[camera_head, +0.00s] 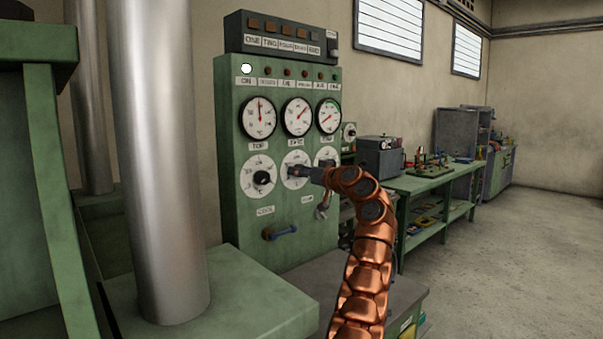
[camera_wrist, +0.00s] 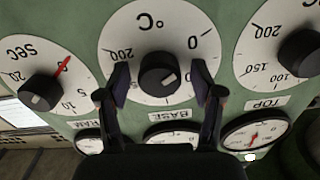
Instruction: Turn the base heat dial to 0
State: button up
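The base heat dial shows as a white °C plate (camera_wrist: 150,25) with a black knob (camera_wrist: 158,74) in the wrist view, which is upside down. Its BASE label (camera_wrist: 171,115) is below it there. The 0 mark is at the knob's upper right, 200 at its upper left. A pale mark on the knob lies at its lower right, not at the 0. My gripper (camera_wrist: 161,84) is open, one finger on each side of the knob, with gaps visible. In the head view my gripper (camera_head: 299,172) is at the middle dial plate (camera_head: 291,159) and hides its knob.
The TOP dial (camera_wrist: 300,52) and a SEC timer dial (camera_wrist: 40,92) with a red pointer flank the base dial closely. Gauges (camera_head: 297,117) are above the dials on the green panel (camera_head: 232,215). A blue handle (camera_head: 283,232) is lower down. A metal column (camera_head: 160,160) stands left.

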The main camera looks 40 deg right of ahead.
jog(key=shift+s, duration=0.1)
jog(key=s, duration=1.2)
jog(key=shift+w+a, duration=0.1)
dwell(0.8)
